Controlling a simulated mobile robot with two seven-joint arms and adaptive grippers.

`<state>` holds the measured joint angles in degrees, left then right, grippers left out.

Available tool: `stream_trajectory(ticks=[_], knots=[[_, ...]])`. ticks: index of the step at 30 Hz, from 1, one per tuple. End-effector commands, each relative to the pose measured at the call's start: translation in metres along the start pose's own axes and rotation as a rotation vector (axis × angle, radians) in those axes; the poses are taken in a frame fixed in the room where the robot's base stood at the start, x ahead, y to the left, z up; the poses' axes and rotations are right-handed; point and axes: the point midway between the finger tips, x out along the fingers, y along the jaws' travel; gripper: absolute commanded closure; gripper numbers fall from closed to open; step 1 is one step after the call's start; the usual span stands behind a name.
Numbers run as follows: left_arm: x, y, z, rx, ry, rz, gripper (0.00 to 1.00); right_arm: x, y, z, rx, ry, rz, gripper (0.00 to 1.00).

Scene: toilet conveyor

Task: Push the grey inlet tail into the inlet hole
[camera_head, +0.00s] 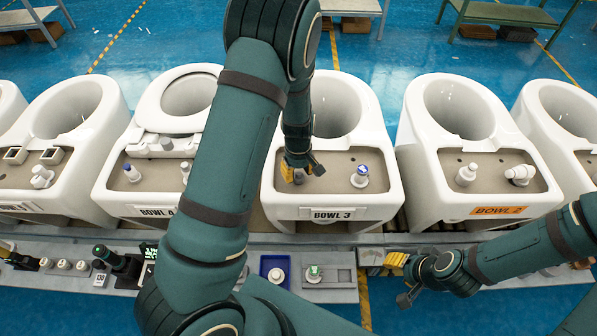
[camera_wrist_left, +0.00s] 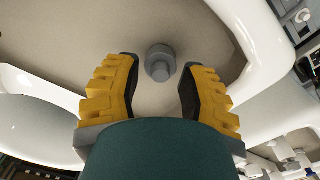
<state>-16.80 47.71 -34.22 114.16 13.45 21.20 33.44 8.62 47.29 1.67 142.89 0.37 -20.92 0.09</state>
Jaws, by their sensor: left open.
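A grey stepped round part, seemingly the inlet tail (camera_wrist_left: 160,62), shows in the left wrist view on the beige deck of a white bowl. My left gripper (camera_wrist_left: 159,80) is open, with one yellow finger on each side of this part and a visible gap on both sides. In the head view my left gripper (camera_head: 303,170) is low over the left part of the deck of Bowl 3 (camera_head: 330,195) and hides what is beneath it. The inlet hole cannot be made out. My right gripper (camera_head: 400,277) is off to the right, by the conveyor's front edge; its opening is unclear.
A white fitting with a blue top (camera_head: 360,176) stands on the right of Bowl 3's deck. Bowl 4 (camera_head: 120,190) and Bowl 2 (camera_head: 440,170) flank it. A front shelf holds a blue tray (camera_head: 275,282) and a grey tray (camera_head: 340,283) with small parts.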

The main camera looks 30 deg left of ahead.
Motion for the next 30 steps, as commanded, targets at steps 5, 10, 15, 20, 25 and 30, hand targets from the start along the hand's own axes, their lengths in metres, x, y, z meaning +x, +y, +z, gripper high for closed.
stream_trajectory(ticks=[5, 10, 15, 20, 25, 30], knots=[[-0.029, 0.001, 0.0, 0.001, 0.002, 0.004, 0.6, 0.0, 0.0, 0.0, 0.0, 0.0, 0.0, 0.55], [-0.065, 0.001, 0.0, 0.002, 0.002, 0.005, 0.6, 0.0, 0.0, 0.0, 0.0, 0.0, 0.0, 0.55], [-0.094, 0.001, 0.0, 0.0, 0.002, 0.004, 0.6, 0.0, 0.0, 0.0, 0.0, 0.0, 0.0, 0.55], [-0.11, 0.0, 0.0, 0.001, 0.001, 0.001, 0.6, 0.0, 0.0, 0.0, 0.0, 0.0, 0.0, 0.55], [-0.115, 0.0, 0.0, -0.001, 0.0, 0.0, 0.6, 0.0, 0.0, 0.0, 0.0, 0.0, 0.0, 0.55], [-0.115, 0.0, 0.0, -0.001, 0.0, 0.0, 0.6, 0.0, 0.0, 0.0, 0.0, 0.0, 0.0, 0.55]])
